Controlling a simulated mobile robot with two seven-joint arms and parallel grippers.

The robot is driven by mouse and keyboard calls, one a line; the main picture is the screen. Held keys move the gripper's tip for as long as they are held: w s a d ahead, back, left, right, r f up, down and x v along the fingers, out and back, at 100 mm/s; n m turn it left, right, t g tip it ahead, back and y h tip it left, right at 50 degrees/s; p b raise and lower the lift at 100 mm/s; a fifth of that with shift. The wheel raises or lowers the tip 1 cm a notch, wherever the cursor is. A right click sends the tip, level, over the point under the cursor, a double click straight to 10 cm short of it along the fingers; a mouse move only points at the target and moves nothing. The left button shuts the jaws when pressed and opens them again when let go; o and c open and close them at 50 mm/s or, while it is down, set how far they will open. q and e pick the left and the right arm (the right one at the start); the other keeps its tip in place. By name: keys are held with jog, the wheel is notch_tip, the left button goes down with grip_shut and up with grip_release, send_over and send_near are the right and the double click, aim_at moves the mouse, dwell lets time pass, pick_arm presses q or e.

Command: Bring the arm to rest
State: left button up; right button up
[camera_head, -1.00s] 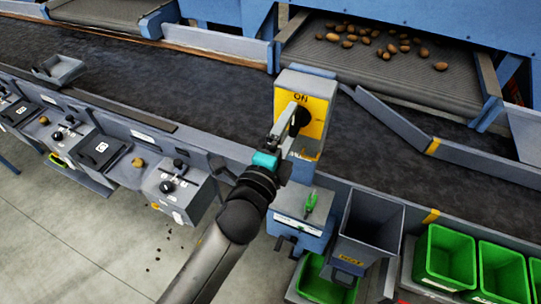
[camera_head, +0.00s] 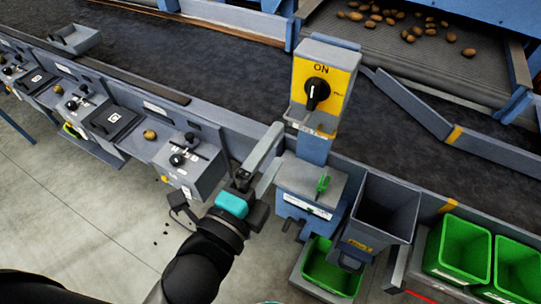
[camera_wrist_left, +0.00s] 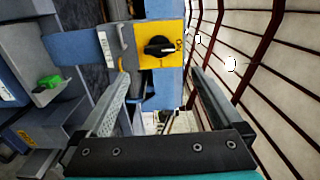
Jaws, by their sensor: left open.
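My left gripper (camera_head: 264,162) is in the middle of the head view, in front of the conveyor's near side wall and left of the switch post. Its two fingers are apart with nothing between them. The yellow switch panel (camera_head: 337,78) marked ON, with a black rotary knob (camera_head: 317,92), stands up and right of the gripper, apart from it. In the left wrist view the open fingers (camera_wrist_left: 160,98) point toward the yellow panel (camera_wrist_left: 170,58) and its black knob (camera_wrist_left: 158,46). My right gripper is in neither view.
A grey ledge with a green-handled tool (camera_head: 322,184) is right of the gripper. A grey chute bin (camera_head: 385,210) and green crates (camera_head: 456,252) stand at lower right. Control boxes (camera_head: 186,168) line the belt at left. Potatoes (camera_head: 408,28) lie on the far conveyor.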

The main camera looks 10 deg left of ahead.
pick_arm(q)
jog(key=shift+s+a, duration=0.1)
jog(key=shift+s, duration=0.1)
dwell(0.4)
jog(key=s+a+f+n+g+y+b, duration=0.2)
jog(key=f+n+g+b, duration=0.2)
jog(key=f, duration=1.6)
jog(key=s+a+f+n+g+y+b, duration=0.1)
jog(key=s+a+f+n+g+b, duration=0.2)
jog(key=f, duration=1.8)
jog(key=s+a+f+n+g+y+b, duration=0.1)
jog(key=s+a+f+n+g+b, duration=0.2)
jog(key=s+f, duration=0.4)
jog(key=s+a+f+n+g+b, duration=0.2)
jog(key=s+f+n, duration=0.3)
jog(key=s+f, duration=0.3)
jog(key=s+a+f+n+g+y+b, duration=0.1)
jog(key=s+a+f+n+g+b, duration=0.2)
jog(key=s+f, duration=0.4)
notch_tip(320, 180, down, 6)
jog(key=shift+s+a+f+n+g+y+b, duration=0.15)
jog(key=shift+s+a+n+g+y+b, duration=0.15)
jog(key=shift+n+g+b, duration=0.4)
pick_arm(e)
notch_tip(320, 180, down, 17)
pick_arm(q)
jog(key=shift+c, duration=0.3)
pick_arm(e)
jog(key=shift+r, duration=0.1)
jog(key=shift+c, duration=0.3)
